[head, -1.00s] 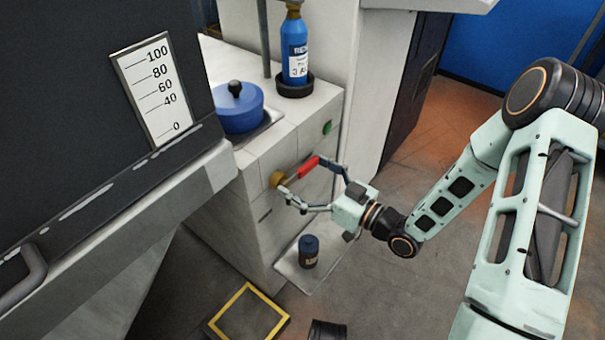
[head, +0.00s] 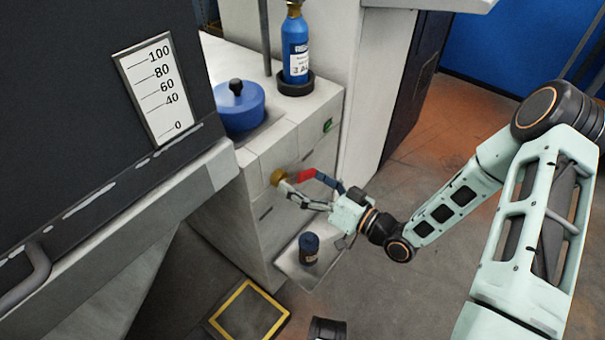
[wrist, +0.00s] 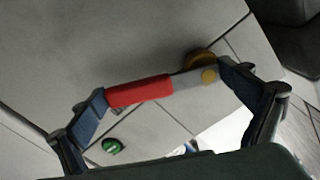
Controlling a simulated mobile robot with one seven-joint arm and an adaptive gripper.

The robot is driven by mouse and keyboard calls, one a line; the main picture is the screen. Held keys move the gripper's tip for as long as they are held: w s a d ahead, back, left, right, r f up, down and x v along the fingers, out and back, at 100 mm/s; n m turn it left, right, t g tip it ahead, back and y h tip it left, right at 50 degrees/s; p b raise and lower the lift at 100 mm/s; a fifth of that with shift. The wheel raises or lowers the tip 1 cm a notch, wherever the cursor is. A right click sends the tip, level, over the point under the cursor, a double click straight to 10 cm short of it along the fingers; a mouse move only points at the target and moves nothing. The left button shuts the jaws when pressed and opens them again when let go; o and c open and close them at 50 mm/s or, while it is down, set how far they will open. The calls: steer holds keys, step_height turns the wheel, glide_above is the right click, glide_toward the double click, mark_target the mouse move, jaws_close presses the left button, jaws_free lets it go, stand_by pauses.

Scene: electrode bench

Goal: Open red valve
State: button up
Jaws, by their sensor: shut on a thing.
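The red valve is a lever with a red grip (head: 306,176) and a grey end by a brass hub (head: 278,178), on the front face of the white cabinet in the head view. In the wrist view the red grip (wrist: 140,91) crosses the middle, with the brass hub (wrist: 195,59) behind its grey end. My gripper (head: 296,178) is shut on the lever lengthwise. In the wrist view one finger of my gripper (wrist: 165,88) touches or nearly touches the red end, and the other is at the grey end. The lever slants slightly.
A green button (head: 327,125) is on the cabinet face right of the valve. A blue pot (head: 240,108) and blue bottle (head: 296,50) stand on top. A dark jar (head: 309,248) stands on a low tray below. A dark panel fills the left; floor on the right is clear.

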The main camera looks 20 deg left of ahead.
mark_target(276, 192)
steer(key=m, duration=0.1)
steer(key=f+m, duration=0.1)
steer(key=shift+s+a+m, duration=0.15)
steer(key=shift+s+m, duration=0.25)
steer(key=shift+s+a+f+m+p, duration=0.2)
steer(key=shift+s+m, duration=0.4)
steer(key=shift+m, duration=0.95)
steer(key=shift+s+a+f+m+p, duration=0.15)
steer(key=shift+s+a+f+m, duration=0.35)
steer(key=shift+m, duration=1.1)
steer(key=shift+s+a+f+m+p, duration=0.15)
steer(key=shift+s+m, duration=0.6)
steer(key=shift+m, duration=0.8)
steer(key=shift+s+r, duration=0.1)
steer(key=o, duration=1.3)
